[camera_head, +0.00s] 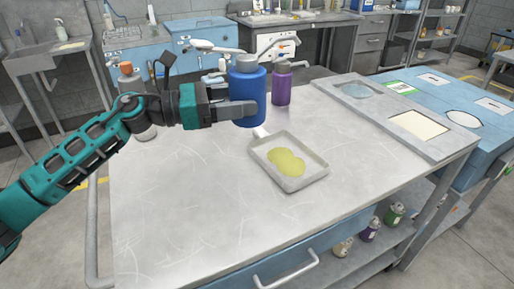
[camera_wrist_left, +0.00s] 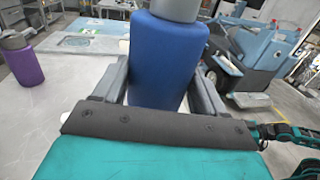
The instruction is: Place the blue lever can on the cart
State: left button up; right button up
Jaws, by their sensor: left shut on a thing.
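The blue lever can (camera_head: 248,92) has a grey cap and stands upright between the fingers of my left gripper (camera_head: 240,110). The gripper is shut around its lower body. In the left wrist view the can (camera_wrist_left: 165,55) fills the space between both fingers, its base hidden by the gripper. The can appears over the back of a scratched white-topped bench (camera_head: 190,200) with a blue drawer and a side handle. I cannot tell whether its base touches the top. A blue cart-like unit (camera_head: 478,135) stands to the right. My right gripper is not in view.
A purple can (camera_head: 281,85) stands just right of the blue can. A grey tray (camera_head: 300,183) with a yellow puddle lies in the middle. An orange-capped bottle (camera_head: 126,70) is partly behind my arm. Small cans (camera_head: 370,230) sit on the lower shelf. The bench's front left is clear.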

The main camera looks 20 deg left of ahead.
pick_arm(q)
jog(key=shift+s+a+r+m+g+h, duration=0.1)
jog(key=shift+a+r+m+g+h, duration=0.2)
jog(key=shift+a+r, duration=0.3)
jog(key=shift+f, duration=0.2)
notch_tip(320, 180, down, 19)
jog(key=shift+f+b, duration=0.15)
jog(key=shift+b, duration=0.25)
jog(key=shift+f+b, duration=0.3)
jog(key=shift+b, duration=0.05)
jog(key=o, duration=1.3)
jog(key=shift+s, duration=0.1)
jog(key=shift+o, duration=0.2)
